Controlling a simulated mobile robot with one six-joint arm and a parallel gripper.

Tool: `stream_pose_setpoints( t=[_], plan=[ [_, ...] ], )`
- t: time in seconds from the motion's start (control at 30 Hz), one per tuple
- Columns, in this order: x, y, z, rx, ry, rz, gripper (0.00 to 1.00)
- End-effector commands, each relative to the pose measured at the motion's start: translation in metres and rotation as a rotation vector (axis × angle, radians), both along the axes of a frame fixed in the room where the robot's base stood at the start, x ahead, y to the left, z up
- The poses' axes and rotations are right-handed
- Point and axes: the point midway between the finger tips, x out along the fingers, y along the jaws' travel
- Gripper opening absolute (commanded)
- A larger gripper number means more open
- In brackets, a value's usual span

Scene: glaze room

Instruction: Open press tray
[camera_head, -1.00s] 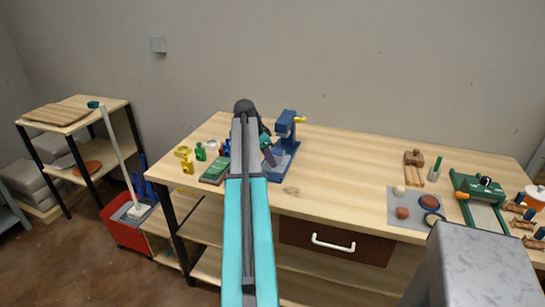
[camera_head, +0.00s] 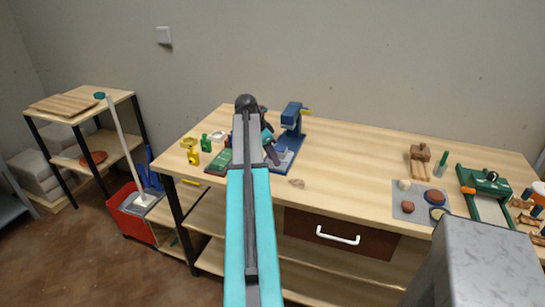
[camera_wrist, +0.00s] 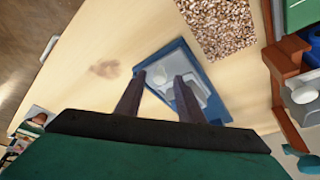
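The blue press (camera_head: 291,118) stands upright at the left part of the workbench. Its pale grey tray (camera_head: 284,156) lies low on the blue base. In the wrist view the grey tray (camera_wrist: 197,85) shows beyond my fingers, with the blue base (camera_wrist: 213,110) around part of it. My gripper (camera_head: 268,150) is beside the press, on its left in the head view. In the wrist view my gripper (camera_wrist: 160,77) is open, its two dark fingers apart with nothing seen held between them. I cannot tell whether a fingertip touches the tray. My arm hides part of the press area.
Small yellow and green bottles (camera_head: 206,142) and a green box (camera_head: 218,162) stand left of the press. A drawer (camera_head: 338,234) with a white handle is below the bench top. A green machine (camera_head: 484,183) is at the right. The bench middle is mostly clear.

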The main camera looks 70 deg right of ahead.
Motion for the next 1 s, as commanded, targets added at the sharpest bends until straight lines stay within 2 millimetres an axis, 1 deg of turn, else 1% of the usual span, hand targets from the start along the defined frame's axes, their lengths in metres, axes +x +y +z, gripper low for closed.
stream_pose_setpoints(
  t=[0.27, 0.43, 0.57, 1.0],
  plan=[
    [0.0, 0.001, 0.002, 0.001, 0.001, 0.0, 0.35],
    [0.003, 0.003, 0.012, -0.001, 0.001, 0.0, 0.35],
    [0.007, 0.007, 0.024, -0.001, 0.0, 0.0, 0.35],
    [0.022, 0.024, 0.078, -0.002, -0.001, 0.001, 0.35]
  ],
)
